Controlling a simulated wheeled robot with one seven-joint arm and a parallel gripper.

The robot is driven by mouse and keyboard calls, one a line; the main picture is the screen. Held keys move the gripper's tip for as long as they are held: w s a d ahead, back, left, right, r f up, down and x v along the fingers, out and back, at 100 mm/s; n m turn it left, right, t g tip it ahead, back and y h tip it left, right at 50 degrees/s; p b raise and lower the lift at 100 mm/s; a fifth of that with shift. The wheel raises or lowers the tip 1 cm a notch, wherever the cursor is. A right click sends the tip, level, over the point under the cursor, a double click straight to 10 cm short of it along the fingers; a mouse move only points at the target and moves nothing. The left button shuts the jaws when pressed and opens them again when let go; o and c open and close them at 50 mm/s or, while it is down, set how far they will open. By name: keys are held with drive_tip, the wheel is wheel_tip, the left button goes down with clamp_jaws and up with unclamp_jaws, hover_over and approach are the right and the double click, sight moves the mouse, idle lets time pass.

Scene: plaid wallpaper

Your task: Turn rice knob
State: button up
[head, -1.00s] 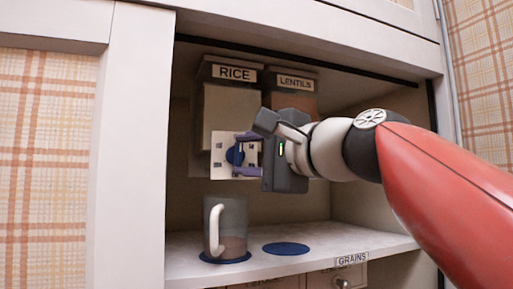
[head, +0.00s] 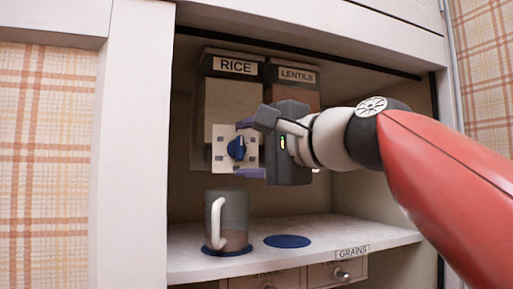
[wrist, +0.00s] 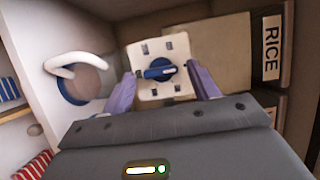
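The rice dispenser (head: 232,103) stands at the back of the cupboard under a RICE label (head: 235,67). Its blue knob (head: 237,149) sits on a pale square plate (head: 219,161) with dark slots. My gripper (head: 248,149) is open just to the right of the knob, one finger above its level and one below. In the wrist view the blue knob (wrist: 159,70) lies between and slightly beyond the fingertips (wrist: 163,86), with gaps on both sides. A grey mug (head: 229,222) with a white handle and brownish contents stands below the dispenser.
The mug is on a blue coaster (head: 212,251); a second coaster (head: 288,241) to its right is empty. The lentils dispenser (head: 291,94) is on the right, partly hidden by my gripper. The cupboard's left frame (head: 138,170) is close to the mug.

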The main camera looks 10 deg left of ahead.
drive_tip(key=b+v, duration=0.1)
drive_tip(key=v, duration=0.6)
drive_tip(key=shift+s+d, duration=0.25)
drive_tip(key=shift+d, duration=0.05)
drive_tip(key=s+d+f+n+g+h, duration=0.1)
drive_tip(key=d+f+h, duration=0.3)
drive_tip(key=f, duration=0.7)
drive_tip(key=d+f+n+g+h, duration=0.1)
drive_tip(key=d+f+h, duration=0.25)
drive_tip(key=f, duration=0.85)
drive_tip(key=s+d+f+n+h, duration=0.1)
drive_tip(key=d+f+h, duration=0.3)
drive_tip(key=f, duration=0.7)
drive_tip(key=s+d+f+n+g+h, duration=0.1)
drive_tip(key=s+d+f+n, duration=0.1)
drive_tip(key=f, duration=0.6)
drive_tip(key=s+d+f+n+g+h, duration=0.2)
drive_tip(key=s+d+f, duration=0.3)
drive_tip(key=f, duration=0.3)
drive_tip(key=shift+s+d+f, duration=0.2)
drive_tip(key=shift+s+f, duration=0.05)
drive_tip(key=shift+s, duration=0.15)
